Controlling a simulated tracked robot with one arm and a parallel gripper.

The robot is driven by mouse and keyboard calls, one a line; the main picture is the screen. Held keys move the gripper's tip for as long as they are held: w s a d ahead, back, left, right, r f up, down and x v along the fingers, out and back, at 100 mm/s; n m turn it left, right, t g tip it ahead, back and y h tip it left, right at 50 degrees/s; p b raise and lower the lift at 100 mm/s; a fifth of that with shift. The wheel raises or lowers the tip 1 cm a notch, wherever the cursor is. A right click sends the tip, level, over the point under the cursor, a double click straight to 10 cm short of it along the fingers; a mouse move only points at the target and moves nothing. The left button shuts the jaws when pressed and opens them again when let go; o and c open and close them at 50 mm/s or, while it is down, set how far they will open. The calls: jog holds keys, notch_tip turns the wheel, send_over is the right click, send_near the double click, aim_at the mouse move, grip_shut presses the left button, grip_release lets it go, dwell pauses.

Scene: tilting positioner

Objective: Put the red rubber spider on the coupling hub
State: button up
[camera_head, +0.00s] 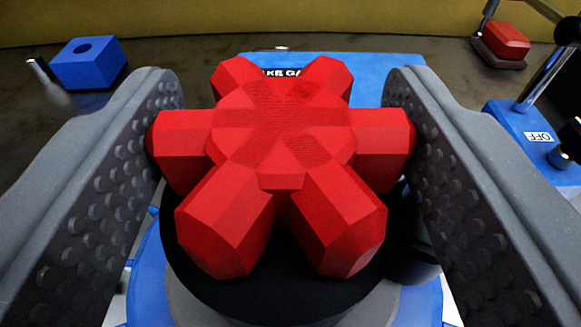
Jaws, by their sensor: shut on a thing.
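The red rubber spider (283,125) fills the middle of the camera view, with several thick lobes around a flat centre. My gripper (283,130) is shut on it, one grey studded finger against its left lobe and the other against its right lobe. A black round part (285,285), which looks like the coupling hub, shows below the spider on a blue and grey base. The spider hides most of its top. I cannot tell whether the spider touches it or is held just above.
A blue block with a hole (88,64) lies at the back left. A blue plate with partly hidden lettering (385,68) is behind the spider. At the right are a blue unit marked OFF (535,138) and a red block (506,40) on a dark holder.

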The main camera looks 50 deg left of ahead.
jog(key=o, duration=1)
jog(key=shift+f, duration=0.1)
jog(key=p+v, duration=0.1)
jog(key=v, duration=1.1)
